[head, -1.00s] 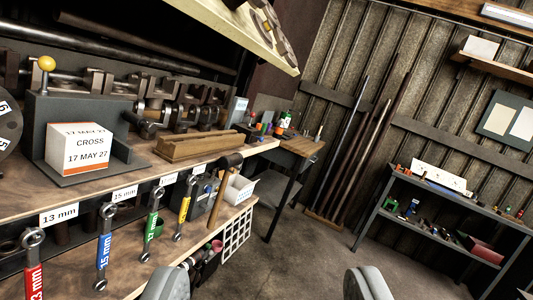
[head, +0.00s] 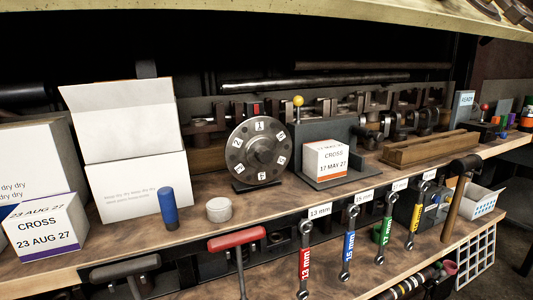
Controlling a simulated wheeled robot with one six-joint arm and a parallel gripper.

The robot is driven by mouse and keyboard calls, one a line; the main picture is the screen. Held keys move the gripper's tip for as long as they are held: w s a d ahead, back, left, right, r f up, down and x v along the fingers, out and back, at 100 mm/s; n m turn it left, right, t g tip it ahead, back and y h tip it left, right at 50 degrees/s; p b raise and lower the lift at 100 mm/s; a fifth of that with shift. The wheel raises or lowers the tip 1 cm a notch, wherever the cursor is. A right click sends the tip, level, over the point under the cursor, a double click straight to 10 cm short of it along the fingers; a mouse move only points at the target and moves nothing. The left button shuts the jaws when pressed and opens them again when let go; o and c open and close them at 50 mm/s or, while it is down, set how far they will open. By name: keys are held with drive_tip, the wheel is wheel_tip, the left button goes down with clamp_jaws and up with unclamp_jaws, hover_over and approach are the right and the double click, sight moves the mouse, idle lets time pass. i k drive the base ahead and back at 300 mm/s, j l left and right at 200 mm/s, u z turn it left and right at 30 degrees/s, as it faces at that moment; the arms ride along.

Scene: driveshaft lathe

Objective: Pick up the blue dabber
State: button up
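The blue dabber, a small upright blue cylinder with a darker lower part (head: 168,208), stands near the front edge of the wooden bench shelf at left of centre. It stands in front of a white box and left of a small round white pot (head: 219,209). Nothing touches it that I can see. My gripper does not show in the present head view, so its opening and anything in it cannot be seen.
An open white box (head: 130,190) stands behind the dabber, and a CROSS carton (head: 46,228) is at left. A numbered disc (head: 257,151) stands to the right. Red (head: 237,238) and grey (head: 125,268) T-handles stick up before the shelf. Coloured wrenches (head: 348,255) hang at right.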

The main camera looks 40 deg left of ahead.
sight(165, 195)
drive_tip(key=u, duration=1.55)
